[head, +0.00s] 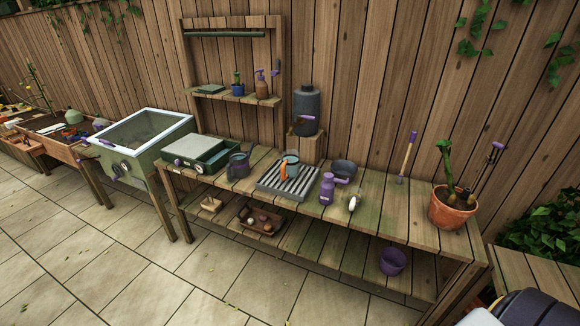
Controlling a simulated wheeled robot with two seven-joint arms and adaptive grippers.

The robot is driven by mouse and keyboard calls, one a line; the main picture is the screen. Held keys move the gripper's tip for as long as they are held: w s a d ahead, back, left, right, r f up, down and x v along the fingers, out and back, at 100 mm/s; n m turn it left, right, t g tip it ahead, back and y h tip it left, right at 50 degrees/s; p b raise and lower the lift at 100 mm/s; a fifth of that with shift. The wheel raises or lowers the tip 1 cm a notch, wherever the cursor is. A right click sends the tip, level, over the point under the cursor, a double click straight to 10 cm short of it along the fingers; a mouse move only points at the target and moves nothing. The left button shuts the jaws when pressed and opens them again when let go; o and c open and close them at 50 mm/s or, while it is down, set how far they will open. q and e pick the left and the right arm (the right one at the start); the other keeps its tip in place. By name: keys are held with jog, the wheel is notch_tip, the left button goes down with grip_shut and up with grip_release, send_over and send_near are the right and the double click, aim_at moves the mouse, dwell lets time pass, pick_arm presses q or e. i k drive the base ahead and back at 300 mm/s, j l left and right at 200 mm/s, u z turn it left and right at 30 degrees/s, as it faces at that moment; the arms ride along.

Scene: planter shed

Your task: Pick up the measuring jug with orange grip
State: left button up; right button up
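The measuring jug with the orange grip (291,165) stands upright on a grey slatted rack (276,189) in the middle of the wooden bench. It has a blue-grey body, and its orange grip faces the front left. Nothing is holding it. Neither of my grippers shows in the head view.
A dark mug-like can (238,165) stands left of the rack. A purple spray bottle (327,188) and a dark bowl (345,169) stand to its right. A grey tank (306,108) sits on a wooden block behind. A potted plant (452,209) stands at the bench's right end, with bare planks before it.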

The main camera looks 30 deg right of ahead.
aim_at(288, 167)
jog(key=i+j+z, duration=0.4)
jog(key=i+j, duration=0.15)
jog(key=i+j+z, duration=0.45)
jog(key=j, duration=0.25)
jog(key=i+j+z, duration=0.4)
jog(key=j, duration=0.5)
jog(key=i+l, duration=0.05)
